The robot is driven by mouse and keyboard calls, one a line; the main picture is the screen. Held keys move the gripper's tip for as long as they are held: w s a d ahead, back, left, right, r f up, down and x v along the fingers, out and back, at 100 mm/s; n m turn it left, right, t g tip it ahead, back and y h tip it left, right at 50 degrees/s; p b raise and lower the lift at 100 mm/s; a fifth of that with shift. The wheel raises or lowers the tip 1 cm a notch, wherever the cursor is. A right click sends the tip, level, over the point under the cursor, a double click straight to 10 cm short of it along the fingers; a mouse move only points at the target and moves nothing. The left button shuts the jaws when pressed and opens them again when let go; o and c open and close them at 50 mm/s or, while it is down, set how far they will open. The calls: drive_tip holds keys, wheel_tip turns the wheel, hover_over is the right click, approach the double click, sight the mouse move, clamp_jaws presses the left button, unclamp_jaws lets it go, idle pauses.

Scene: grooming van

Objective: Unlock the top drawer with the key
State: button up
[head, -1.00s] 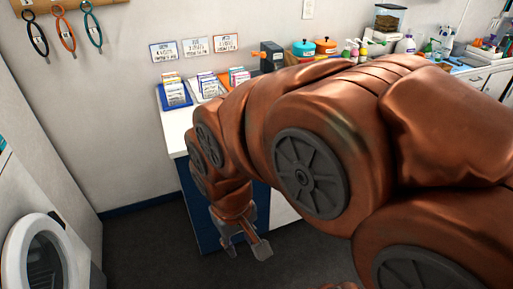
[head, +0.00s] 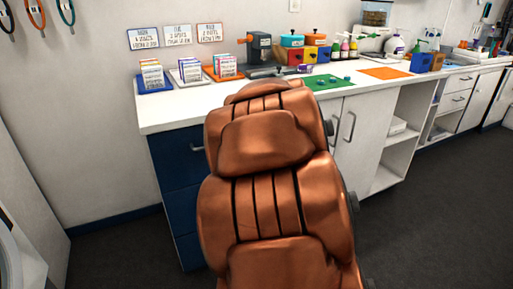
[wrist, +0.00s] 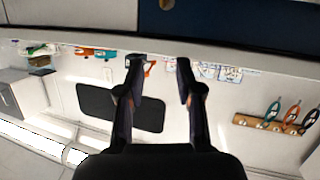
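The top drawer (head: 172,149) is the upper dark blue front at the left end of the white counter. It looks closed; part of it is behind my arm. Its handle (head: 196,148) shows beside the arm. In the upside-down wrist view, a dark blue front (wrist: 235,20) lies at the top, with a small silver round spot (wrist: 167,4), perhaps the lock. My gripper (wrist: 158,62) has its fingers apart with nothing visible between them; my arm hides it in the head view. Looped items, perhaps keys, hang on a wooden rack (wrist: 262,123); I see no key for certain.
The white counter (head: 166,112) holds card trays (head: 155,84), a dark grey machine (head: 259,47) and a green mat (head: 328,82). White cupboard doors (head: 350,138) and open shelves stand to the right. Dark floor (head: 440,190) is free at the right.

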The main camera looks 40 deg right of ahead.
drive_tip(key=w+d+f+n+t+y+b, duration=0.1)
drive_tip(key=d+f+n+t+y+b, duration=0.15)
drive_tip(key=d+f+t+b, duration=0.4)
drive_tip(key=w+f+g+b, duration=0.1)
drive_tip(key=w+b, duration=0.3)
drive_tip(key=w, duration=0.3)
drive_tip(key=shift+w+m+g, duration=0.15)
drive_tip(key=shift+m+g, duration=0.2)
drive_tip(key=shift+a, duration=0.1)
clamp_jaws()
